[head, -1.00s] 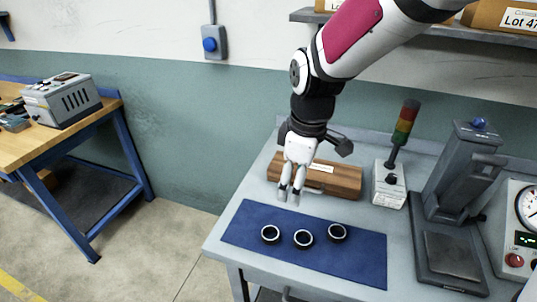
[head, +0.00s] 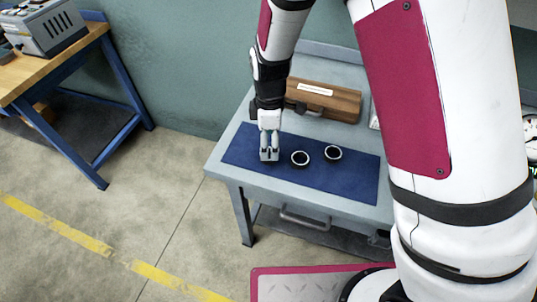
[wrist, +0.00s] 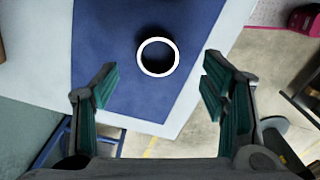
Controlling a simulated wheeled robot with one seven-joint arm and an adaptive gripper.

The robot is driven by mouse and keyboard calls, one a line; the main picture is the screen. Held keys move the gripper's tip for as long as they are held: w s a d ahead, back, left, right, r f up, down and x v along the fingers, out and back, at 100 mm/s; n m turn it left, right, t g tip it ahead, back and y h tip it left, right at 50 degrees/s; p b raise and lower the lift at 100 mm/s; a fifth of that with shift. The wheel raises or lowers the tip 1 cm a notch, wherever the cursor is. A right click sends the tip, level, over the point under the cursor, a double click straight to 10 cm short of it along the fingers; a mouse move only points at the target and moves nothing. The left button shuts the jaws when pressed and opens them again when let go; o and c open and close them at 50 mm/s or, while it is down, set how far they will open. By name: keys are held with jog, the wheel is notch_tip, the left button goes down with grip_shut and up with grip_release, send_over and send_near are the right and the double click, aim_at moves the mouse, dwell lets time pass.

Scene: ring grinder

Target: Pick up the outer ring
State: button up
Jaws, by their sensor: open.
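Two dark rings with pale rims show on the blue mat (head: 358,182) in the head view: a middle ring (head: 300,164) and a right ring (head: 333,158). My gripper (head: 269,154) is over the mat's left part, where it hides the spot of the leftmost ring. In the wrist view, one ring (wrist: 158,74) lies flat on the mat, ahead of and between the spread fingers of my open gripper (wrist: 160,82). The fingers appear empty and apart from it. I cannot tell which is the outer ring.
A wooden box (head: 335,104) with a handle stands behind the mat on the grey workbench (head: 225,163). A wooden-topped table (head: 60,55) with a grey device stands at the far left. Bare mat lies to the right of the rings.

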jog(key=shift+w+a+f+p, duration=0.1)
jog(key=shift+f+p, duration=0.2)
jog(key=shift+f, duration=1.1)
jog(key=shift+w+a+f+p, duration=0.1)
jog(key=shift+f+p, duration=0.15)
jog(key=shift+f, duration=1.1)
jog(key=c, duration=1.3)
jog(key=shift+c, duration=0.2)
